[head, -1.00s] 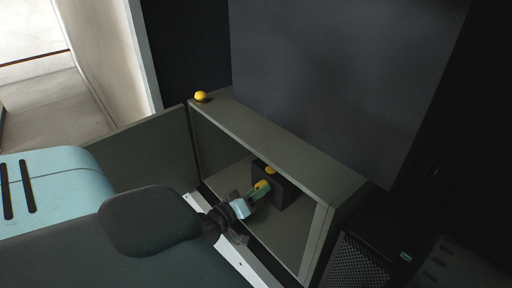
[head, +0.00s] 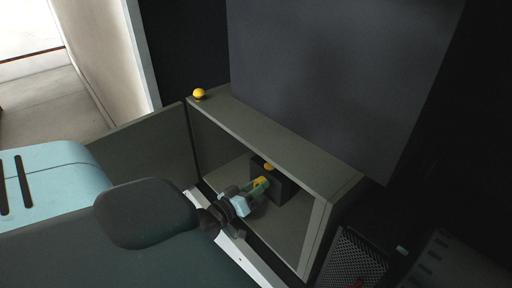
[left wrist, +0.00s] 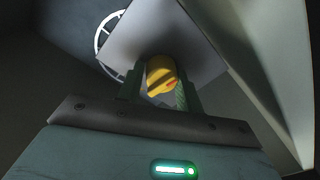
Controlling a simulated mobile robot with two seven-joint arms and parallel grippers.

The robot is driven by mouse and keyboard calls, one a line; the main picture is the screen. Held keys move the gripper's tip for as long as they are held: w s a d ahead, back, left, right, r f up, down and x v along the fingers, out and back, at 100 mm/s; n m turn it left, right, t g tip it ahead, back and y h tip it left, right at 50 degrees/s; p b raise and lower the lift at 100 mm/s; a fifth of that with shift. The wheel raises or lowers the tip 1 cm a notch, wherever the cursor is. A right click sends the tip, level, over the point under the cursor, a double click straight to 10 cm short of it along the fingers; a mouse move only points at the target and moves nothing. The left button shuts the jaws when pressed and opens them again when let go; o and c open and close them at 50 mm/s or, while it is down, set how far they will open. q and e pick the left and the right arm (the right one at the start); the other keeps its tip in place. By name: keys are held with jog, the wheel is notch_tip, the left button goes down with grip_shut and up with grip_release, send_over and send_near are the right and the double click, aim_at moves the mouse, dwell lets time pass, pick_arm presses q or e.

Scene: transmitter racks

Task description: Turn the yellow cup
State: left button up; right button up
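The yellow cup (head: 261,182) is a small rounded knob on the front of a dark box inside an open cabinet. In the left wrist view the yellow cup (left wrist: 161,76) shows a raised ridge and a small red mark, against the pale box face (left wrist: 180,45). My left gripper (head: 259,186) reaches into the cabinet from the left. Its green fingers (left wrist: 160,92) lie on both sides of the cup and appear shut on it, with little or no gap visible. The fingers partly hide the cup's sides. My right gripper is in neither view.
The dark box (head: 296,190) has a second yellow part (head: 268,167) on its upper side. The cabinet's top panel (head: 275,135) overhangs my gripper, and its open door (head: 140,150) stands at the left. A yellow ball (head: 199,94) sits on the cabinet's far corner.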

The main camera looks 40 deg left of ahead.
pick_arm(q)
jog(key=o, duration=0.4)
jog(key=shift+w+r, duration=0.1)
jog(key=shift+w, duration=0.05)
jog(key=shift+c, duration=0.2)
jog(key=shift+f, duration=0.2)
jog(key=shift+s, duration=0.4)
jog(key=s, duration=0.5)
jog(key=shift+s+a, duration=0.1)
jog(key=shift+s, duration=0.2)
jog(key=shift+s+b, duration=0.3)
jog(key=shift+s, duration=0.45)
